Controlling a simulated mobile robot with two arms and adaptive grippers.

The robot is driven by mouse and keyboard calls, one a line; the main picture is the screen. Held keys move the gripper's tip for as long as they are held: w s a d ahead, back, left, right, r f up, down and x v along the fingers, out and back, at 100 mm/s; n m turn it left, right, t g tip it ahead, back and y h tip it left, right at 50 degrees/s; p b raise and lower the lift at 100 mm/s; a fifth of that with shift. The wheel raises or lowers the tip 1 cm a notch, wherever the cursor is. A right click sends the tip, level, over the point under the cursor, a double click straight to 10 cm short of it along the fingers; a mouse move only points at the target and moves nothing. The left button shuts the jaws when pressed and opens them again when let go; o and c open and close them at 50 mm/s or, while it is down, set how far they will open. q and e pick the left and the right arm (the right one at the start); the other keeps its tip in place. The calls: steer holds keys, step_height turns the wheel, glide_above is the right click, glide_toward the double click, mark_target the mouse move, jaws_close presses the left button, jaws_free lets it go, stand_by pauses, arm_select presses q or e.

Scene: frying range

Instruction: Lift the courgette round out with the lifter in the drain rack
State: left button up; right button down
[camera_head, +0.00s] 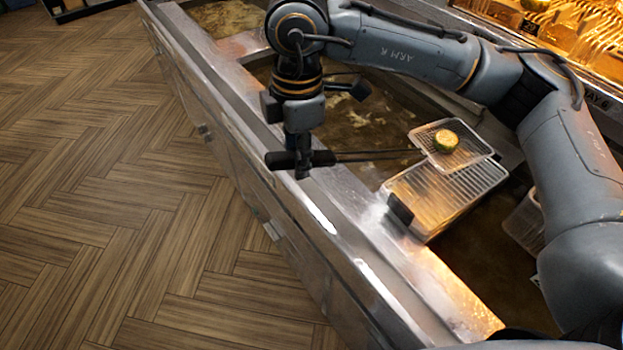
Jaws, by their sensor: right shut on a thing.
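My right gripper (302,158) is shut on the black handle of the lifter (478,148). Thin dark rods run right from the handle to the lifter's flat wire tray. The courgette round (446,141), green-rimmed with a yellow-brown face, lies on this tray. The lifter tray overlaps the far end of the drain rack (450,195), a rectangular wire rack with a dark tab at its near left end. I cannot tell whether the tray touches the rack or is held above it. My left gripper is out of view.
Brown oil fills the fryer vat (365,130) under my right gripper; another vat (228,17) lies beyond. A metal ledge (340,195) runs along the front. A clear container (524,222) stands right of the rack. A lit tray of fries (585,35) is at top right.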

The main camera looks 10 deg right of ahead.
steer(key=shift+s+d, duration=0.45)
steer(key=shift+s, duration=0.15)
steer(key=shift+s+d, duration=0.4)
steer(key=shift+s, duration=0.2)
steer(key=shift+w+d+r+y+p, duration=0.15)
steer(key=shift+r+y+p, duration=0.25)
steer(key=shift+r, duration=0.25)
steer(key=shift+s+d+r+y+p, duration=0.15)
steer(key=shift+r+y+p, duration=0.1)
steer(key=shift+r+y, duration=0.25)
steer(key=w+d+r+g+y+p, duration=0.1)
steer(key=d+r+y+p, duration=0.25)
steer(key=d+r, duration=0.5)
steer(key=w+d+r+g+y+p, duration=0.1)
steer(key=d+r+y+p, duration=0.3)
steer(key=r, duration=0.8)
arm_select(q)
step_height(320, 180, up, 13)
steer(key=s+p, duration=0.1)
steer(key=p, duration=0.4)
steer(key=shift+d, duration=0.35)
arm_select(e)
steer(key=s+a+f+t+h, duration=0.1)
steer(key=s+a+h, duration=0.1)
steer(key=a, duration=1.1)
steer(key=shift+a+f+h, duration=0.2)
steer(key=shift+a+h, duration=0.2)
steer(key=shift+h, duration=0.05)
